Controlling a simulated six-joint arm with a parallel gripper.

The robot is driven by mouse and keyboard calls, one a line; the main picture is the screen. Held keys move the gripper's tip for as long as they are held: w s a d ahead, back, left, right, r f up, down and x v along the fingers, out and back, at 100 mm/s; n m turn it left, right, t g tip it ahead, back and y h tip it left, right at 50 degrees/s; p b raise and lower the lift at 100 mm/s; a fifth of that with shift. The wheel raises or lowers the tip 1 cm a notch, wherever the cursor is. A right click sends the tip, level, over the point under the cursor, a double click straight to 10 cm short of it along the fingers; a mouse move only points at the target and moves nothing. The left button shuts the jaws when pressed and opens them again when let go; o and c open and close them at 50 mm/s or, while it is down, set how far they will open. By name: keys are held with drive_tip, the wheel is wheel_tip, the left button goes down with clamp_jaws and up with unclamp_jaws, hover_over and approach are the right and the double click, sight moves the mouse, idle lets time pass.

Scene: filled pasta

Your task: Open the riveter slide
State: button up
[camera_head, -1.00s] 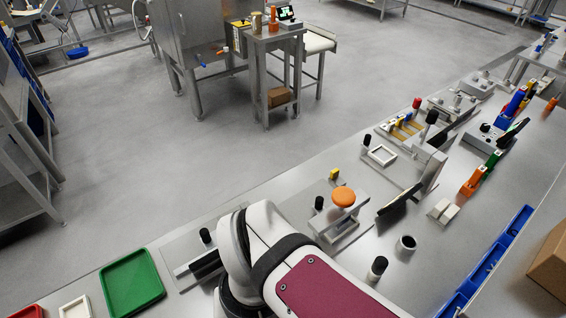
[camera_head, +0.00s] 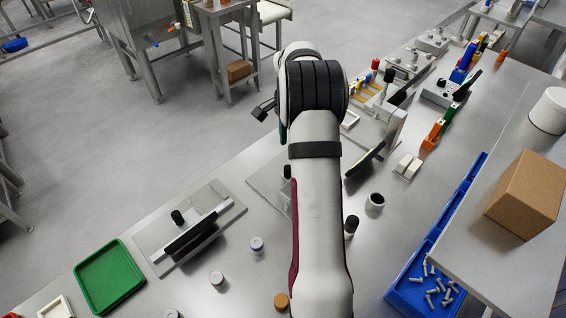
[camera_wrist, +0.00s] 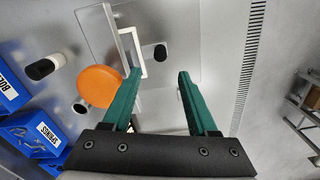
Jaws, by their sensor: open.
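In the wrist view, my gripper (camera_wrist: 159,75) is open, with nothing between its two green fingers. A round orange knob (camera_wrist: 100,86) on a pale bar (camera_wrist: 122,38) is left of the left finger. This looks like the riveter station; I cannot tell which part is its slide or whether it is open. In the head view my arm hides most of this station, and its base plate (camera_head: 266,186) shows left of the arm.
Another fixture with a black bar (camera_head: 190,238) stands on the bench at left, beside a green tray (camera_head: 108,278). Small cylinders (camera_head: 257,245) stand near my arm. Blue bins (camera_head: 424,290) and a cardboard box (camera_head: 525,192) are at right. Open floor lies beyond the bench edge.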

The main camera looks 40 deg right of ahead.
wheel_tip(320, 180, down, 10)
drive_tip(key=shift+f, duration=0.1)
clamp_jaws()
idle(0.5)
idle(1.0)
